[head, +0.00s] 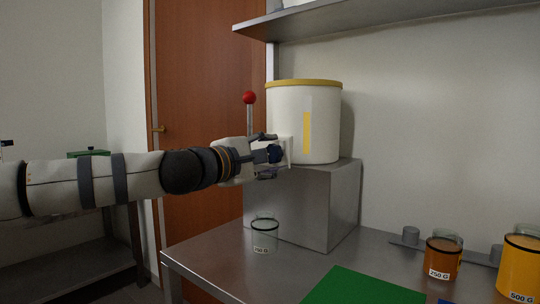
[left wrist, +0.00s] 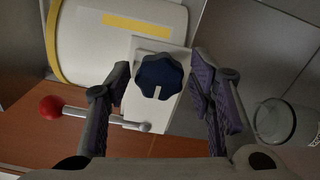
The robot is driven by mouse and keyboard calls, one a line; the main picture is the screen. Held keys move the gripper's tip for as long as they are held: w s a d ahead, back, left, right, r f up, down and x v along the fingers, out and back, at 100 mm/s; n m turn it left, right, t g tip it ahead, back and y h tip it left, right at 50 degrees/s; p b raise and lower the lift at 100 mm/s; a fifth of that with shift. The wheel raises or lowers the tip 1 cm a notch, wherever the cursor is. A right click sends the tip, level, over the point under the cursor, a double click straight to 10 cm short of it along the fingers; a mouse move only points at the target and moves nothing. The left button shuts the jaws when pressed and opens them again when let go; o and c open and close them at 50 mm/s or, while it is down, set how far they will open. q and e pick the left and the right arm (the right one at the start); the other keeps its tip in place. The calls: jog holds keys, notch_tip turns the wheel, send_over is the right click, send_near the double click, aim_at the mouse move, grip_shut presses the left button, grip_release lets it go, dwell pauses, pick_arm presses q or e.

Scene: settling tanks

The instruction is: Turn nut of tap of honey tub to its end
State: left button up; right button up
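The honey tub (head: 307,123) is a white drum with a yellow lid and a yellow stripe, standing on a grey metal block. Its tap (left wrist: 143,107) is a white body on the tub's side, with a red-knobbed lever (head: 249,110). The nut (left wrist: 159,77) is a dark blue lobed knob with a light mark; it also shows in the head view (head: 275,153). My left gripper (head: 266,156) is at the tap. In the left wrist view its fingers (left wrist: 162,85) are apart on either side of the nut, with gaps visible. My right gripper is out of view.
An empty glass jar (head: 264,236) stands on the metal table below the tap. The grey block (head: 320,205) supports the tub. A green mat (head: 362,288) and filled amber jars (head: 443,257) are at right. A shelf (head: 390,18) hangs above.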

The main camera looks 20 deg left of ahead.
pick_arm(q)
jog(key=v, duration=1.2)
